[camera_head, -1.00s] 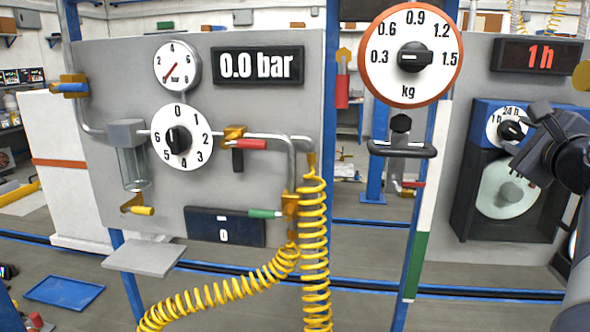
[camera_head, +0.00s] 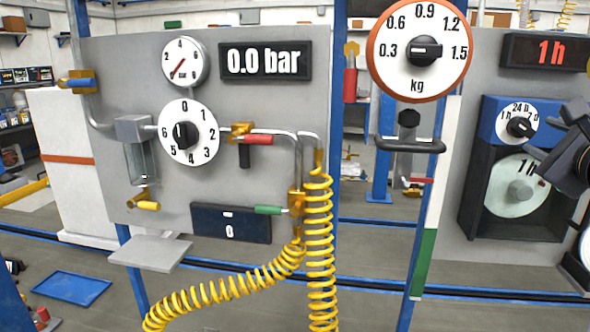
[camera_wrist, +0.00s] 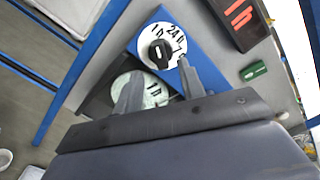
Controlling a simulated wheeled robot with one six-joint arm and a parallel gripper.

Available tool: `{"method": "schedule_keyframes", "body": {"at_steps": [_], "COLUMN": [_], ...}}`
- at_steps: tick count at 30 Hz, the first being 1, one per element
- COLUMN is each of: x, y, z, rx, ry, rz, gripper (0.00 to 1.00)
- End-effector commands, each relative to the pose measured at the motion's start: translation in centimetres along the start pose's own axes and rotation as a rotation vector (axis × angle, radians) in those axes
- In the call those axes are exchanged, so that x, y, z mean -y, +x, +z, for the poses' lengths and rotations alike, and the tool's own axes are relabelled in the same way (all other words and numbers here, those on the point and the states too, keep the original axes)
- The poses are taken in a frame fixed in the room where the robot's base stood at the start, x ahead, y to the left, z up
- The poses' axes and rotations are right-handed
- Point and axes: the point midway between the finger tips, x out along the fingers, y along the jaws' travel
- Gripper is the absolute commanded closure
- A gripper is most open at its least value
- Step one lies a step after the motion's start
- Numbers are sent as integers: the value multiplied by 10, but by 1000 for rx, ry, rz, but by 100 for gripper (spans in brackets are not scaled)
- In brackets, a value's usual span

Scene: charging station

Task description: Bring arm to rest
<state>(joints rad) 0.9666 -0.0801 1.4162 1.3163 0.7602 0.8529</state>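My gripper (camera_head: 550,130) is at the right edge in the head view, in front of the right side of the blue timer box (camera_head: 488,112). Its two fingers also show in the wrist view (camera_wrist: 158,70), spread apart with nothing between them. Beyond the fingers in the wrist view is the white timer dial with a black knob (camera_wrist: 159,54), marked 1h and 24h. The dial's knob (camera_head: 519,127) is also visible in the head view, apart from the gripper. Most of my arm is outside the head view.
A round kg scale (camera_head: 420,50) hangs left of the timer panel. A red display (camera_head: 548,52) reads 1h above the timer. The left panel (camera_head: 110,110) carries a gauge, a numbered dial and a 0.0 bar display. A yellow coiled hose (camera_head: 320,240) hangs from it.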

Motion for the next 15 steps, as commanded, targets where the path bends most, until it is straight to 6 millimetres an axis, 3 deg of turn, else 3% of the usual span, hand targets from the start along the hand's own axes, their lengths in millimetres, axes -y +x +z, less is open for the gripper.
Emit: {"method": "schedule_keyframes", "body": {"at_steps": [3, 11, 15], "x": [0, -1, 0], "y": [-22, -57, -34], "z": [-1, -1, 1], "rx": [-4, -3, 4], "ry": [-1, -2, 2], "rz": [-3, -2, 4], "gripper": [62, 62, 62]}}
